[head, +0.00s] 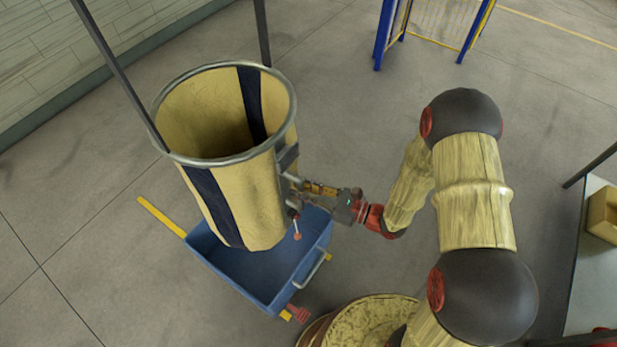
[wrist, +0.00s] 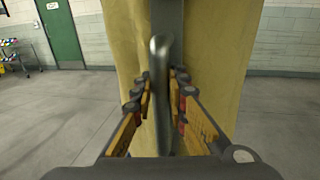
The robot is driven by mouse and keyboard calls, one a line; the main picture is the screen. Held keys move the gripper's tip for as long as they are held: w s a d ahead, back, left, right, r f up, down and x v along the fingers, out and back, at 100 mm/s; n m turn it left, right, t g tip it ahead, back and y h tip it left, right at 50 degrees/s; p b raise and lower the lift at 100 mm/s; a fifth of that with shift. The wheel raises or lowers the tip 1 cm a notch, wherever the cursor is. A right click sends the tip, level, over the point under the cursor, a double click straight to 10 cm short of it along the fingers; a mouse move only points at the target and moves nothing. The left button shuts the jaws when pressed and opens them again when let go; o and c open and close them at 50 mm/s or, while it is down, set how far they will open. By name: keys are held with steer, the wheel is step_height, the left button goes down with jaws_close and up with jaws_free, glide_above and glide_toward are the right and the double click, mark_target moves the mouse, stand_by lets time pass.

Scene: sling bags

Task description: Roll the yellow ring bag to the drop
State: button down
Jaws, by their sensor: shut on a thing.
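The yellow ring bag (head: 229,200) is a tall yellow sack with dark blue stripes and a grey metal ring (head: 222,158) around its open top. It stands upright, a little tilted in the head view, with its lower end over a blue tray (head: 275,282). Whether it rests on the tray floor is hard to tell. My gripper (head: 305,188) is at the bag's right side. In the wrist view my gripper (wrist: 162,95) is shut on a grey upright handle (wrist: 160,62) in front of the yellow cloth (wrist: 218,55).
Dark posts (head: 262,32) stand behind the bag, and one slants past its left rim. A yellow strip (head: 162,217) lies on the floor left of the tray. A blue-and-yellow frame (head: 384,30) stands at the back. A table (head: 597,275) is at right. Open floor lies between.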

steer(key=shift+s+a, duration=0.35)
steer(key=shift+s, duration=0.15)
steer(key=c, duration=1.8)
jaws_free()
steer(key=shift+o, duration=0.2)
steer(key=shift+d, duration=0.15)
steer(key=v, duration=1.1)
steer(key=shift+d, duration=0.35)
steer(key=shift+s, duration=0.15)
